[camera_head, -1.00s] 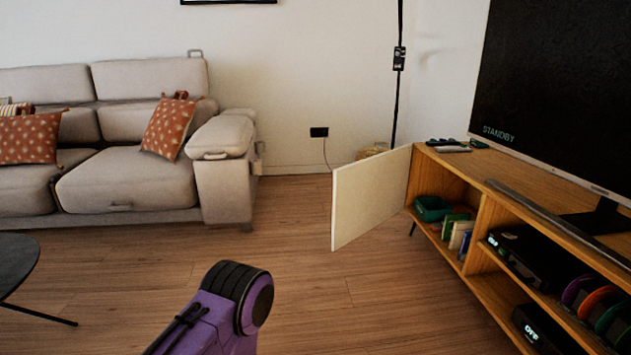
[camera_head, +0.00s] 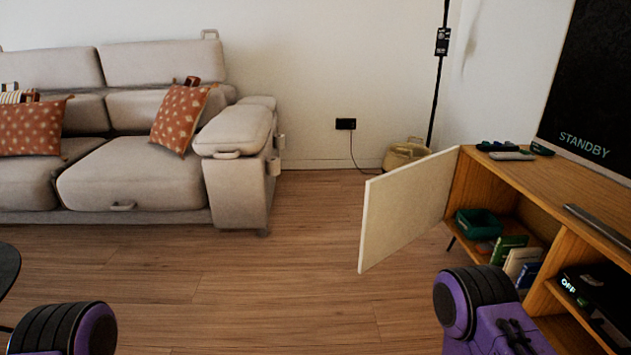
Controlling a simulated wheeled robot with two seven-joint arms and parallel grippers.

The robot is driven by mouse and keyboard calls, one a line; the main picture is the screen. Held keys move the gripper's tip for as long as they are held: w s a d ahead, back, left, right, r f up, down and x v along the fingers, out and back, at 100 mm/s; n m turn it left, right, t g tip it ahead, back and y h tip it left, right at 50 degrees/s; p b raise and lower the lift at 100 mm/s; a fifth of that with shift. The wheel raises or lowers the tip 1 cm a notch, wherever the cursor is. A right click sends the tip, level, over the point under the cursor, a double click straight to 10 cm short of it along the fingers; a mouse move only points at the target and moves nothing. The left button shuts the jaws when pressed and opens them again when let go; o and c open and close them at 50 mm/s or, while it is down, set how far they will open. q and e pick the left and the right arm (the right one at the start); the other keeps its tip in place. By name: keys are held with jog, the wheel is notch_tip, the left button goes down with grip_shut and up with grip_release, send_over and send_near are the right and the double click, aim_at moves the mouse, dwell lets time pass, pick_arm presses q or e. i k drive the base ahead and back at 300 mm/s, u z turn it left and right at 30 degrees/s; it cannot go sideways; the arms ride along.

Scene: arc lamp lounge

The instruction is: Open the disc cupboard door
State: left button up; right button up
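The disc cupboard door (camera_head: 408,208) is a pale flat panel, swung wide open on the left end of the wooden TV cabinet (camera_head: 580,190). It stands out from the cabinet toward the left, and the compartment behind it is exposed. Inside are a green box (camera_head: 478,223) and several upright cases (camera_head: 512,254). Parts of my two purple and black arms show at the bottom, the left one in the lower left corner and the right one in front of the cabinet. Neither arm touches the door. Neither gripper's fingers are in view.
A beige sofa (camera_head: 128,187) with patterned cushions stands on the left. A basket (camera_head: 404,152) and a black lamp pole (camera_head: 437,85) stand behind the door. A dark round table (camera_head: 6,270) is at the left edge. The wooden floor (camera_head: 250,290) in the middle is clear.

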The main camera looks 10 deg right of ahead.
aim_at(401, 204)
jog(key=u, duration=0.05)
jog(key=i, duration=0.85)
jog(key=z, duration=0.85)
jog(key=i, duration=0.6)
jog(key=z, duration=0.5)
